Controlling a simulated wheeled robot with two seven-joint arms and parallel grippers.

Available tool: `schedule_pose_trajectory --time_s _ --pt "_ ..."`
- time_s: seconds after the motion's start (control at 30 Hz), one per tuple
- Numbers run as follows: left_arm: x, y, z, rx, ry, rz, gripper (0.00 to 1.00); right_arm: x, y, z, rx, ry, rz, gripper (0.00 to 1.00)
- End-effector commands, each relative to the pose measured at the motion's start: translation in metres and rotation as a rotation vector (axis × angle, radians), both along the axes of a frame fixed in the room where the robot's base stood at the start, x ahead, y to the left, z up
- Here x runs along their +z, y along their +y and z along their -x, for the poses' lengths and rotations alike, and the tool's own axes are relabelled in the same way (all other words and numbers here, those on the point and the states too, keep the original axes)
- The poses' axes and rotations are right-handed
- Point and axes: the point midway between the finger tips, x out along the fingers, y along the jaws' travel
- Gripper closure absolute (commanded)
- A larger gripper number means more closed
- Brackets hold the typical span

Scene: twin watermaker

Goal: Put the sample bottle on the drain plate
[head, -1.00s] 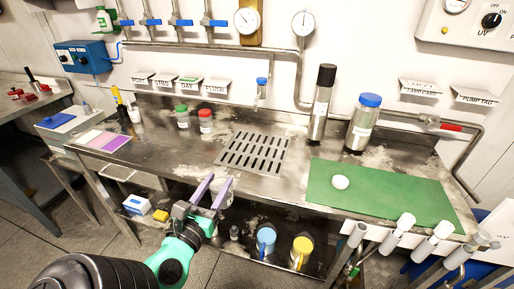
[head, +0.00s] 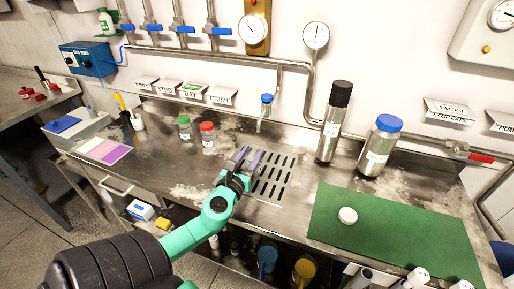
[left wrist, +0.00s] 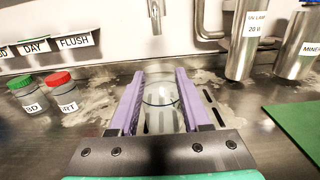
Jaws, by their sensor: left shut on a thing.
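My left gripper (head: 248,158) is at the left part of the slotted drain plate (head: 283,182) on the steel bench. In the left wrist view its purple fingers (left wrist: 158,100) are shut on a clear, see-through sample bottle (left wrist: 162,112), one finger on each side. The bottle looks upright; its base is hidden by the gripper, so I cannot tell whether it touches the plate. A few plate slots (left wrist: 212,108) show just right of the fingers. In the head view the bottle is mostly hidden by the gripper. My right gripper is not in view.
A green-capped jar (head: 184,127) and a red-capped jar (head: 207,134) stand left of the plate. A spout (head: 265,110) hangs behind it. A tall black-topped cylinder (head: 332,122) and a blue-capped one (head: 379,146) stand behind the green mat (head: 395,225), which holds a white disc (head: 348,215).

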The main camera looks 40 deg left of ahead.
Motion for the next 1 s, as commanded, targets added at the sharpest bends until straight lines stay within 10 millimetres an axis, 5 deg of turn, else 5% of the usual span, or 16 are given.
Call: schedule_pose_trajectory --time_s 0.23,0.4,0.73,0.77,0.83,1.0 --pt "0.002 0.016 -0.045 0.001 -0.003 0.0 1.0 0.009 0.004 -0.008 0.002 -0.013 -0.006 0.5" --pt "-0.037 0.015 -0.043 0.001 0.001 0.0 1.0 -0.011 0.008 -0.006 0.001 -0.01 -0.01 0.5" --pt "-0.04 0.015 -0.043 0.0 -0.001 0.002 1.0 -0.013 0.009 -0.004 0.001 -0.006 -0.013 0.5" --pt "-0.04 0.015 -0.043 0.0 -0.001 0.002 0.49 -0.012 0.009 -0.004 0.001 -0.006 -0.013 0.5" --pt "-0.039 0.015 -0.043 0.0 -0.001 0.003 0.23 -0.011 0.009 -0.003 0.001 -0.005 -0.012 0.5" --pt "-0.039 0.015 -0.042 0.0 -0.001 0.003 0.23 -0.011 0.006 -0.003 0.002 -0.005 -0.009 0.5"
